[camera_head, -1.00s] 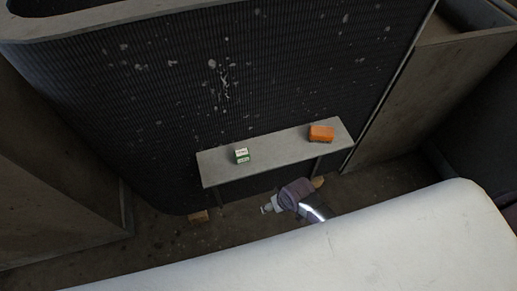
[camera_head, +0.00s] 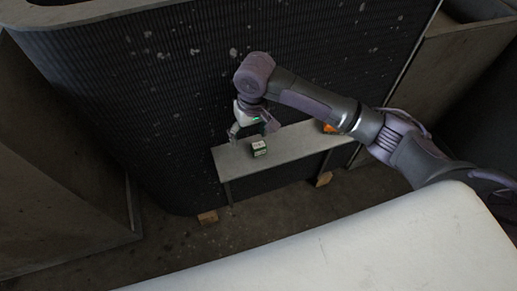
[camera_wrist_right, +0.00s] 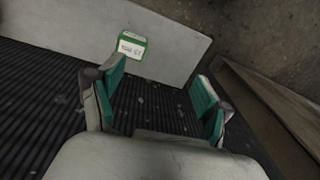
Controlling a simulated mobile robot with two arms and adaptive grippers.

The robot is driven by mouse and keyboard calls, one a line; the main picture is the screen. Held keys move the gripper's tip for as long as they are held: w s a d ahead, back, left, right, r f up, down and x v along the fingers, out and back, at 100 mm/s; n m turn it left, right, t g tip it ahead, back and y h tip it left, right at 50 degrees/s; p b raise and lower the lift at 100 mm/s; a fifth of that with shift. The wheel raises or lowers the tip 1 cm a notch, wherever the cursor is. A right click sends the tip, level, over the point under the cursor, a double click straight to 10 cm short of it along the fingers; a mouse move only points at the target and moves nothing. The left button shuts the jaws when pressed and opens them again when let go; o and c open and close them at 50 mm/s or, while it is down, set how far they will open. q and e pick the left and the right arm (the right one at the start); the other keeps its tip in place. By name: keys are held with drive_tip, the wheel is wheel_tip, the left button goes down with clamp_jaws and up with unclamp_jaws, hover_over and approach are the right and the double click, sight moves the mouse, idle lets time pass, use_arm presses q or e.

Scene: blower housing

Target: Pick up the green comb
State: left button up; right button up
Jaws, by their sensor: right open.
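A small green and white item (camera_head: 259,149), box-like with printed marks, sits on the grey bench (camera_head: 300,143). I cannot make out a comb shape. The item also shows in the right wrist view (camera_wrist_right: 131,46), beyond the fingers and near the bench's edge. My right gripper (camera_head: 252,132) is open and empty, above the bench close to the item and a little to its left in the head view. Its two green-padded fingers are spread in the right wrist view (camera_wrist_right: 157,90), apart from the item. My left gripper is not in view.
An orange block (camera_head: 328,128) sits on the bench to the right, partly hidden by my right arm. A dark ribbed wall (camera_head: 150,110) stands right behind the bench. The bench's middle is clear.

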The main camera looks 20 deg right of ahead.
sight(259, 145)
drive_tip(key=w+d+r+m+h, duration=0.1)
drive_tip(key=w+d+r, duration=0.1)
drive_tip(key=d+r, duration=0.1)
wheel_tip(259, 145, down, 8)
drive_tip(key=shift+f+b, duration=0.1)
drive_tip(key=shift+b, duration=0.35)
wheel_tip(259, 145, down, 5)
drive_tip(key=shift+s+d+f, duration=0.1)
drive_tip(key=shift+s+d, duration=0.05)
drive_tip(key=c, duration=1.3)
drive_tip(key=shift+o, duration=0.2)
wheel_tip(259, 145, up, 10)
drive_tip(key=shift+r+p, duration=0.1)
drive_tip(key=shift+p, duration=0.2)
